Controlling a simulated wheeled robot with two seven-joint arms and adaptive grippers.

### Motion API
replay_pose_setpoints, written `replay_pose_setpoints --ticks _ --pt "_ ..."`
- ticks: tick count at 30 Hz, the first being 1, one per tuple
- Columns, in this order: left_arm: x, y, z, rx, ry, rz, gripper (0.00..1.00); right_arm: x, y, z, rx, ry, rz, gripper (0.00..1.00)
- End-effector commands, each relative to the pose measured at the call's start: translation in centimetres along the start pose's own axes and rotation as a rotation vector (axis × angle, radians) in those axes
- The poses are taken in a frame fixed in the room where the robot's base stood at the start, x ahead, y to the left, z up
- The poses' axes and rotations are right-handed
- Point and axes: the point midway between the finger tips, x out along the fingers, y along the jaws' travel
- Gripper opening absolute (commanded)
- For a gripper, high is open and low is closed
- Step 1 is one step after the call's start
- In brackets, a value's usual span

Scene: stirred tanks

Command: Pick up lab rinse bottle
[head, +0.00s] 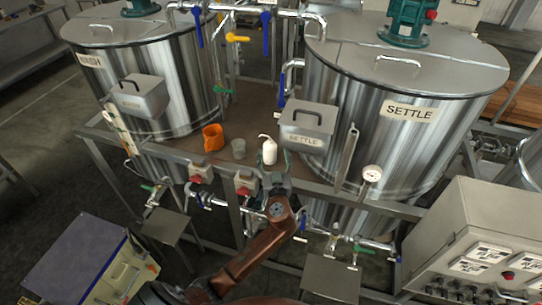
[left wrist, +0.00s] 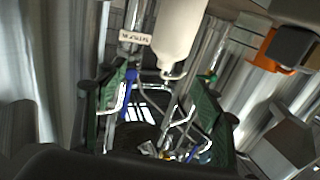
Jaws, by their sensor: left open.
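The lab rinse bottle (head: 268,152) is white with a thin bent spout and stands upright on the brown deck between the two tanks. My left gripper (head: 276,179) is just on the near side of it at the deck's front rail, open and empty. In the left wrist view, which looks upside down, the white bottle (left wrist: 180,38) is ahead of the green-padded fingers of my left gripper (left wrist: 157,100), with no contact to be seen. My right gripper is not in view.
Steel tanks (head: 400,110) flank the deck.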

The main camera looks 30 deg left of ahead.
Motion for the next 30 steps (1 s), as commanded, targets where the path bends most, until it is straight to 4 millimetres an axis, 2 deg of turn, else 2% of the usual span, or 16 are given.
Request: replay_pose_setpoints --ticks 1,7,10,16,23,30 --pt "0.0 0.0 1.7 0.002 -0.003 0.000 0.61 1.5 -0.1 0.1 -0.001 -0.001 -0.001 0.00" --pt "0.1 0.1 5.4 0.008 -0.011 0.001 0.61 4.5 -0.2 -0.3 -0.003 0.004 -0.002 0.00" --pt "0.1 0.1 6.6 0.010 -0.014 0.001 0.61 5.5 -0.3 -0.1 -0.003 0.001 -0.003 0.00" --pt "1.1 0.1 6.8 0.013 -0.013 0.001 0.61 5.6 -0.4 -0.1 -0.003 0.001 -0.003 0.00" --pt "3.6 -0.2 6.6 0.014 -0.012 0.000 0.61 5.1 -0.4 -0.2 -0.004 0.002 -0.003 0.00" --pt "7.0 -0.6 6.6 0.013 -0.012 0.002 0.61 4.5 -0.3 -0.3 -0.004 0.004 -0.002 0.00"
